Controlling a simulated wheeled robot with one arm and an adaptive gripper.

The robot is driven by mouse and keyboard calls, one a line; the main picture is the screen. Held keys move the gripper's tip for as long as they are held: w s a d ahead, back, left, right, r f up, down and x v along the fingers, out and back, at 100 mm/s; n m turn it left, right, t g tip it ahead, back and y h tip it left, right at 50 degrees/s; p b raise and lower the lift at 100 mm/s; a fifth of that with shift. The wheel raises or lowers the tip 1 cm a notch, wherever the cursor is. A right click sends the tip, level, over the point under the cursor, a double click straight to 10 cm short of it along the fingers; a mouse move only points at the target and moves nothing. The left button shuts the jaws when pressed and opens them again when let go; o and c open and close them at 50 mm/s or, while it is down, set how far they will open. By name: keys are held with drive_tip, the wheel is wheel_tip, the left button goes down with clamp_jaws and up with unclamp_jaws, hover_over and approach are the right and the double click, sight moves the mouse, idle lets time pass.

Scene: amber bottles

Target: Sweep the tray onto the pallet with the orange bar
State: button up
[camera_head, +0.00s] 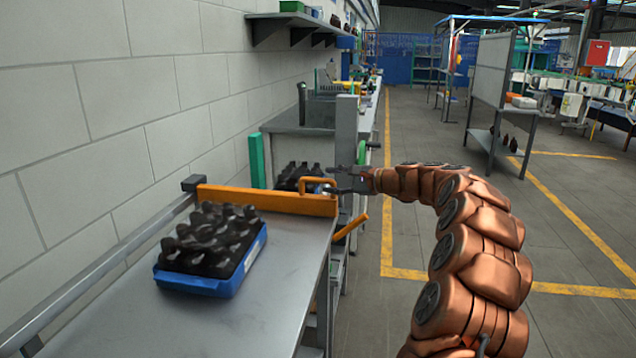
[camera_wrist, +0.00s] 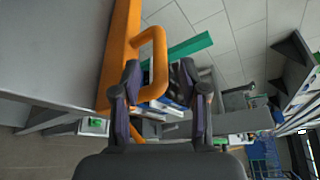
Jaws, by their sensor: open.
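A blue tray (camera_head: 205,283) filled with dark amber bottles (camera_head: 215,232) sits on a grey metal table (camera_head: 262,318), on the near side of the orange bar (camera_head: 265,201). The bar lies across the table's far end and has a looped orange handle (camera_head: 318,181). My gripper (camera_head: 332,189) is at this handle, at the bar's right end. In the wrist view my gripper (camera_wrist: 160,72) is open, with the handle (camera_wrist: 157,48) between its fingers; contact cannot be told. The bar (camera_wrist: 118,60) also shows there. I cannot make out a pallet.
More dark bottles (camera_head: 294,171) stand beyond the bar, their base hidden. A rail (camera_head: 95,280) runs along the table's left side by the block wall. A green post (camera_head: 257,160) stands behind the bar. Open floor (camera_head: 405,180) lies to the right.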

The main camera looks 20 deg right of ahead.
sight(324, 181)
drive_tip(key=shift+x, duration=2.6)
drive_tip(key=shift+f, duration=0.1)
clamp_jaws()
